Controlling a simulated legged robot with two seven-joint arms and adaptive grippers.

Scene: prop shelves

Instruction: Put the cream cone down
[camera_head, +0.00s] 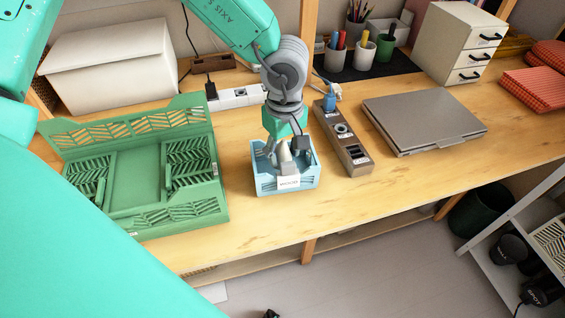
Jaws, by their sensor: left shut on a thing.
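My left gripper (284,150) points down into a small light blue crate (266,184) on the wooden table. It is shut on the cream cone (286,162), which is within the crate's walls. The gripper's fingers and the crate's front wall hide part of the cone, and I cannot tell whether its base touches the crate floor. My right gripper is not in view.
A large green crate (137,222) stands left of the blue crate. A brown power strip (345,142) lies close on its right, and a grey laptop (421,117) lies farther right. Bare tabletop (300,220) shows in front.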

